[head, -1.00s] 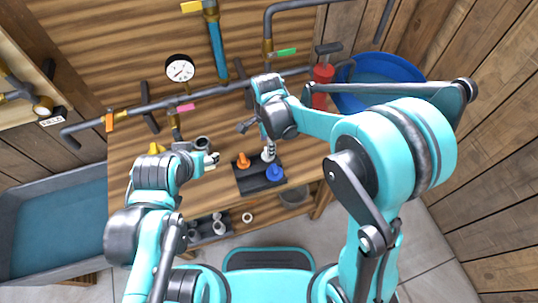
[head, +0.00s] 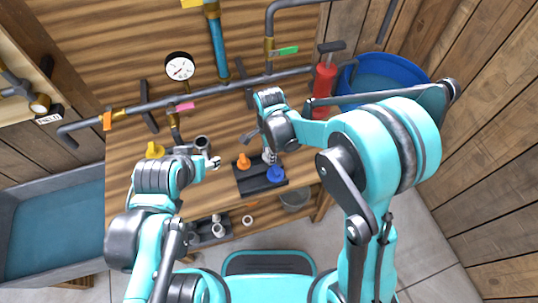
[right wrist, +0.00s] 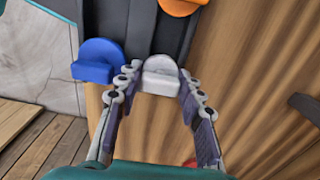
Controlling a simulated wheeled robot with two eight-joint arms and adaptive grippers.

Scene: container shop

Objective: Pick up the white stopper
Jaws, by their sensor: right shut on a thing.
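The white stopper (right wrist: 160,76) shows in the right wrist view between the fingertips of my right gripper (right wrist: 158,82), which is shut on it. In the head view, my right gripper (head: 270,157) points down at the back right of the dark rack (head: 256,188) and mostly hides the white stopper. An orange stopper (head: 243,161) and a blue stopper (head: 275,173) stand on the rack. In the right wrist view the blue stopper (right wrist: 98,62) is just left of the fingers. I cannot tell whether the white stopper is clear of the rack. My left gripper (head: 214,162) is left of the rack, its opening unclear.
Behind the rack are pipes (head: 190,99), a gauge (head: 179,67) and a red pump (head: 322,80). A blue tub (head: 385,75) is at the right. A shelf below holds grey fittings (head: 217,229). A blue-lined trough (head: 50,235) is at the left.

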